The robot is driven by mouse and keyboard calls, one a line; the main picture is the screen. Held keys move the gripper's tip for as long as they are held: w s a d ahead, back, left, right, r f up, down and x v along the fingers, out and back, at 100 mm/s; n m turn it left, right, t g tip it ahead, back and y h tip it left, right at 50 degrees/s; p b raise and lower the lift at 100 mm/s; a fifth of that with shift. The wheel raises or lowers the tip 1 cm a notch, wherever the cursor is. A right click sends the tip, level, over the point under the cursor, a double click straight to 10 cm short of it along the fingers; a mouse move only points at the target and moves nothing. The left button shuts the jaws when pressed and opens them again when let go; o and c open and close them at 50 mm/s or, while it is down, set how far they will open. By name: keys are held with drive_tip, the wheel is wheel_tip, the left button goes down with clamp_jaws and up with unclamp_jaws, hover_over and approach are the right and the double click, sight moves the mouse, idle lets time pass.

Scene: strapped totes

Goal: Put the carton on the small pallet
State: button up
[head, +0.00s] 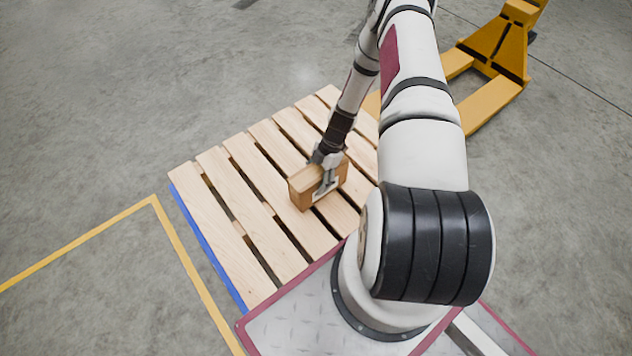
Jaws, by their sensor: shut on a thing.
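The carton (302,192) is a small brown box at the middle of the pallet's visible top. My gripper (325,183) comes down on it from above and is shut on it, with a finger showing on its near right side. The far finger is hidden by the carton. The small pallet (235,205) is of pale wooden slats with a blue left edge. The carton is over the slats; I cannot tell whether its underside touches them. My arm hides the pallet's right part.
A yellow pallet jack (497,52) stands on the floor at the upper right, its forks toward the pallet. A yellow floor line (180,250) runs left of the pallet. The pallet's left slats are bare, and the grey floor (90,110) at the left is clear.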

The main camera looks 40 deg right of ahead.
drive_tip(key=shift+f, duration=0.15)
drive_tip(key=o, duration=2.1)
drive_tip(key=shift+c, duration=0.2)
